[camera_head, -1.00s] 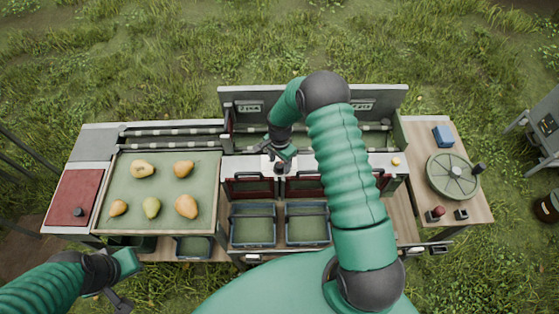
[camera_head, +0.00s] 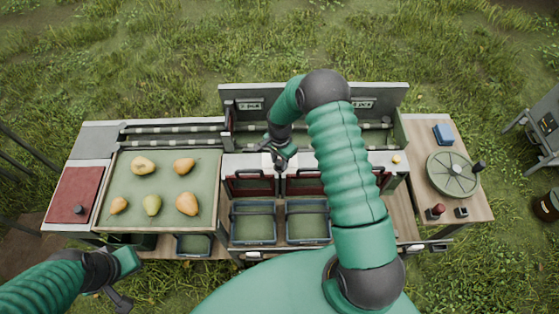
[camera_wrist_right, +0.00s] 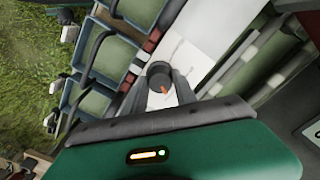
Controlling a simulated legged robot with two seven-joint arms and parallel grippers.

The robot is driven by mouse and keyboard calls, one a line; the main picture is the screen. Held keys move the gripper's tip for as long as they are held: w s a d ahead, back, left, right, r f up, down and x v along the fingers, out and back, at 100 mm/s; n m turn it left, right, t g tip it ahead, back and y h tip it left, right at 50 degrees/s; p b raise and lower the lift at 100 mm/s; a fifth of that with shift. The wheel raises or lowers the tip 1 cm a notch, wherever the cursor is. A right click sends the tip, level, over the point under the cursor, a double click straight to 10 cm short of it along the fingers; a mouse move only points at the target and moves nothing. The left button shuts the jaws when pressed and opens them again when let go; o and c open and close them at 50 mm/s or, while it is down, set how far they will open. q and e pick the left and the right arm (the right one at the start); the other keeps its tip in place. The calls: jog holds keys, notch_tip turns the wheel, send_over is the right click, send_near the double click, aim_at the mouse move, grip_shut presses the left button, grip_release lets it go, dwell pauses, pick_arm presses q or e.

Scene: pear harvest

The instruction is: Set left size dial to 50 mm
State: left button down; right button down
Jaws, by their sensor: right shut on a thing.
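The left size dial (camera_wrist_right: 158,70) is a dark round knob with an orange pointer on a white panel, seen in the right wrist view. My right gripper (camera_wrist_right: 160,85) has its fingers on both sides of the knob and is shut on it. In the head view my right gripper (camera_head: 279,163) is over the white panel, and the arm hides much of the dial there. The scale marks are too small to read.
Several pears lie in a green-lined tray (camera_head: 207,211) at the left. Blue-rimmed bins (camera_head: 254,207) stand below the panel. A round green turntable (camera_head: 447,184) is on the right table. My right arm covers the right part of the bench.

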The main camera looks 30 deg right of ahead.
jog(key=shift+w+d, duration=0.1)
jog(key=shift+w, duration=0.05)
jog(key=shift+n+b, duration=0.55)
jog(key=shift+n, duration=0.55)
jog(key=n+b, duration=0.1)
jog(key=n, duration=0.2)
jog(key=shift+n, duration=0.3)
jog(key=n+b, duration=0.1)
jog(key=n, duration=0.2)
jog(key=shift+w+r+n, duration=0.1)
jog(key=shift+r+n, duration=0.05)
jog(key=shift+n, duration=0.15)
jog(key=n+b, duration=0.1)
jog(key=n, duration=0.2)
jog(key=shift+d+n, duration=0.1)
jog(key=shift+n, duration=0.2)
jog(key=n, duration=0.5)
jog(key=shift+r+n, duration=0.1)
jog(key=shift+n, duration=0.2)
jog(key=n, duration=0.4)
jog(key=shift+w+n, duration=0.1)
jog(key=shift+n, duration=0.3)
